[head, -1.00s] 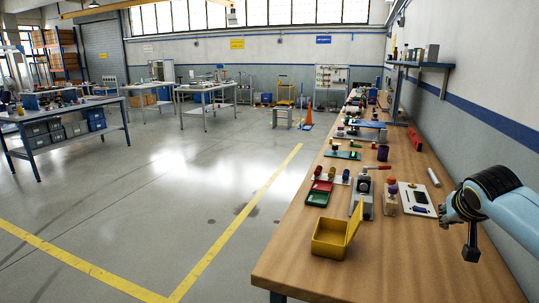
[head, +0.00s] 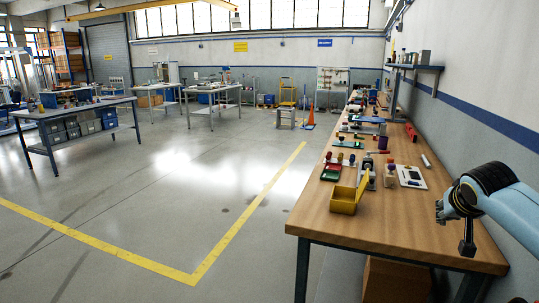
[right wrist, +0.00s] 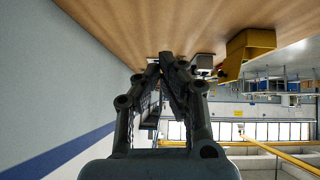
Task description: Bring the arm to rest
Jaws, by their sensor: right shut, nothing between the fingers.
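My right arm comes in from the right in the head view, over the near right end of the long wooden workbench (head: 400,225). My right gripper (head: 439,211) is small and partly hidden by its own wrist there. In the right wrist view the fingers of the right gripper (right wrist: 162,62) meet at their tips, with nothing between them. The wooden bench top also shows in this view, upside down (right wrist: 130,25). My left gripper is not in view.
An open yellow box (head: 344,206) stands on the bench's near left edge; it also shows in the wrist view (right wrist: 245,45). A white board (head: 411,177) and several small parts lie farther back. A wall runs along the right. Floor left of the bench is clear.

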